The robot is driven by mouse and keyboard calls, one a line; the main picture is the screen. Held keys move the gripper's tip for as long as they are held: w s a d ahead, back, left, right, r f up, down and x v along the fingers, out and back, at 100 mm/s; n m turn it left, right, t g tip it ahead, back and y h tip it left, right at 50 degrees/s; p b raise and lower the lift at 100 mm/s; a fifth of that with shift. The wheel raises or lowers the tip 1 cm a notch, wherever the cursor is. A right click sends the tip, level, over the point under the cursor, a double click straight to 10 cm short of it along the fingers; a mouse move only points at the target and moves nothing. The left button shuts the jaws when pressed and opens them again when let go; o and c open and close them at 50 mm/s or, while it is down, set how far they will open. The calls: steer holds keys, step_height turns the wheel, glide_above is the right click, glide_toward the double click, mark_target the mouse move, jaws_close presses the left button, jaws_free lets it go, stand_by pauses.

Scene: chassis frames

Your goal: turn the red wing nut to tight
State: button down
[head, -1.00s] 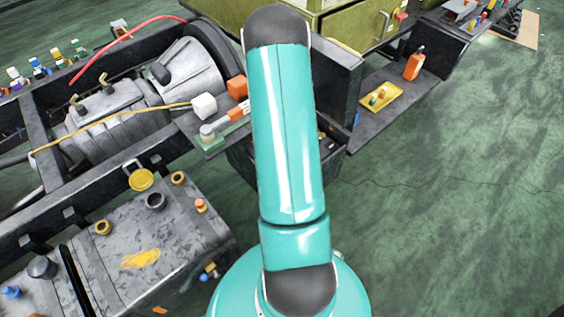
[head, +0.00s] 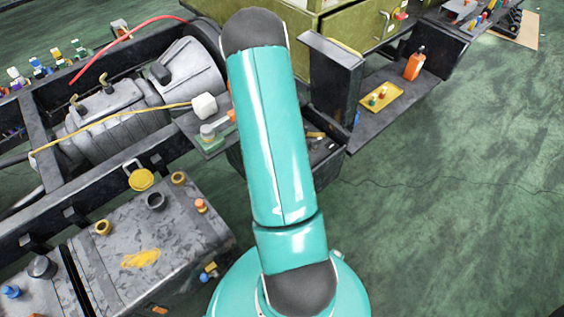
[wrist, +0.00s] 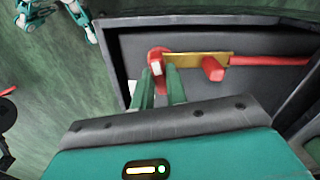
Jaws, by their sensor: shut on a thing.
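The red wing nut (wrist: 156,57) shows in the wrist view at the left end of a flat brass bar (wrist: 192,58). My gripper (wrist: 161,75) has its two green fingers close together on the wing nut, shut on it. The fingers cover part of the nut, so its seating and exact angle are hard to tell. A second red piece (wrist: 213,69) sits near the bar's right end. In the head view my arm hides my gripper and the wing nut.
A red cable (wrist: 270,61) runs right from the bar. A dark raised rim (wrist: 220,18) encloses this area. In the head view, a yellow tray (head: 381,97) and an orange bottle (head: 414,64) stand on a ledge; the green floor (head: 460,210) at right is clear.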

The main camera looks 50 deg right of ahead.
steer(key=shift+w+d, duration=0.1)
stand_by(0.4)
steer(key=c, duration=1.4)
jaws_free()
step_height(320, 180, up, 14)
